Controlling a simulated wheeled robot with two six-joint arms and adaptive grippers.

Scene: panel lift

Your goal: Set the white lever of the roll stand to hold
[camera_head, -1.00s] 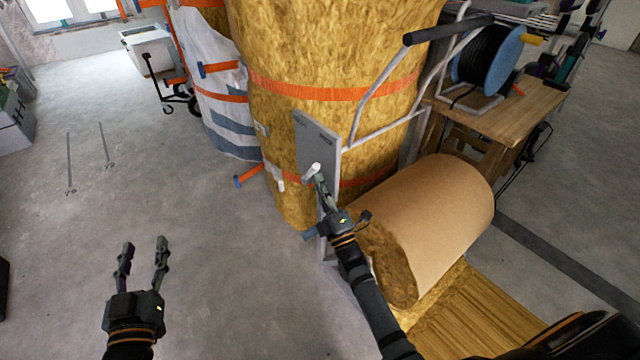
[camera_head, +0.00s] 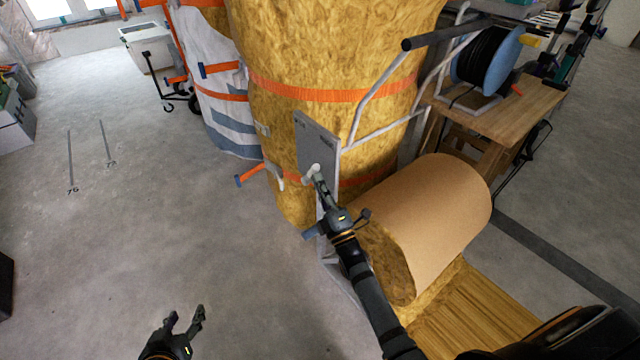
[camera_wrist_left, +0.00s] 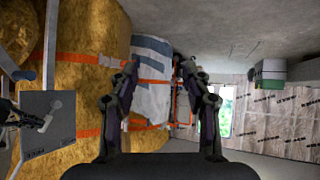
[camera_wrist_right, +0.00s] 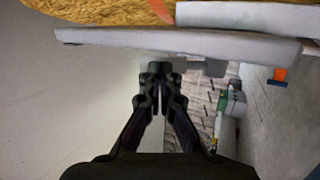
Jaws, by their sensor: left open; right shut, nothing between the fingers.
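The white lever (camera_head: 311,171) sits low on the grey upright plate (camera_head: 318,142) of the roll stand (camera_head: 368,108). The plate carries small lettering too small to read. My right gripper (camera_head: 318,180) is shut and empty, its fingertips at the lever, seemingly touching it. In the left wrist view the plate (camera_wrist_left: 38,104) and the lever (camera_wrist_left: 54,107) show at the left edge. In the right wrist view the shut right fingers (camera_wrist_right: 158,74) are just below the plate's edge (camera_wrist_right: 180,42). My left gripper (camera_head: 186,317) is open and empty over bare floor.
A brown-wrapped roll (camera_head: 430,215) lies right of the plate. Large yellow insulation bales (camera_head: 330,60) with orange straps stand behind it. A wooden bench (camera_head: 510,100) with a blue cable reel (camera_head: 490,58) is at right.

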